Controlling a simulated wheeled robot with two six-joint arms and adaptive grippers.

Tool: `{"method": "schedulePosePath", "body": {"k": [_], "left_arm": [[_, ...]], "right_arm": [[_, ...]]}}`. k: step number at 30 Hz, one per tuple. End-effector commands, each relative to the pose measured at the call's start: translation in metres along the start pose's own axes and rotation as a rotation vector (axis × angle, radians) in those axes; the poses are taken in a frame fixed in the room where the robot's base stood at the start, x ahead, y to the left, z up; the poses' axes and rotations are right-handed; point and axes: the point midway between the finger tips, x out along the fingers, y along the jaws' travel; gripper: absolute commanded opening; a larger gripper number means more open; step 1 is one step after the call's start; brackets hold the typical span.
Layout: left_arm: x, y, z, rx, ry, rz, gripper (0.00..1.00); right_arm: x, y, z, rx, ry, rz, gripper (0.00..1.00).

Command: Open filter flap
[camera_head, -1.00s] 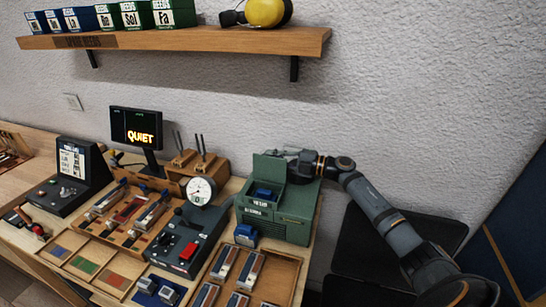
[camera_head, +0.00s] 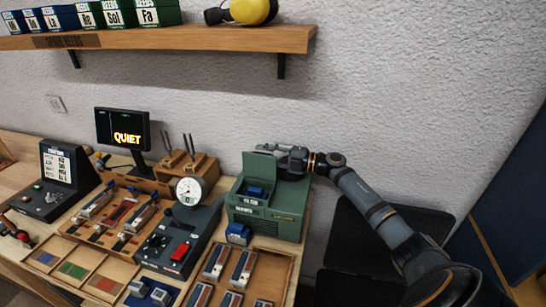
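The green filter box (camera_head: 265,222) stands at the right end of the workbench. Its flap (camera_head: 259,165) stands raised, tilted up at the back left of the box top. A blue block (camera_head: 255,192) shows in the opening, above a white label strip. My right gripper (camera_head: 290,158) is at the top back of the box, close beside the flap's right edge. Its fingers are small and partly hidden, so I cannot tell whether they are open or shut, or whether they touch the flap. My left gripper is not in view.
A dial gauge (camera_head: 189,190) on a dark console and a wooden tray (camera_head: 286,262) of reed pieces lie left and in front of the box. A screen (camera_head: 122,128) reads QUIET. The wall right of the box is bare.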

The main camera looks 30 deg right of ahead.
Motion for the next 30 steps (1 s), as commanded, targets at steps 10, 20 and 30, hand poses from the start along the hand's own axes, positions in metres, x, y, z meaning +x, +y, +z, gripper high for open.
{"method": "schedulePosePath", "body": {"k": [10, 20, 30], "left_arm": [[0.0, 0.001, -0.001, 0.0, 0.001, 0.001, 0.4], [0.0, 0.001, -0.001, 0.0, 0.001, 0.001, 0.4], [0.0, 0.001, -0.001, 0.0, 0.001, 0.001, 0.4]], "right_arm": [[-0.075, -0.003, 0.0, 0.0, -0.002, -0.015, 0.33], [-0.113, -0.002, 0.0, 0.0, 0.001, -0.008, 0.33], [-0.116, -0.001, 0.0, 0.0, 0.0, -0.003, 0.33]]}}
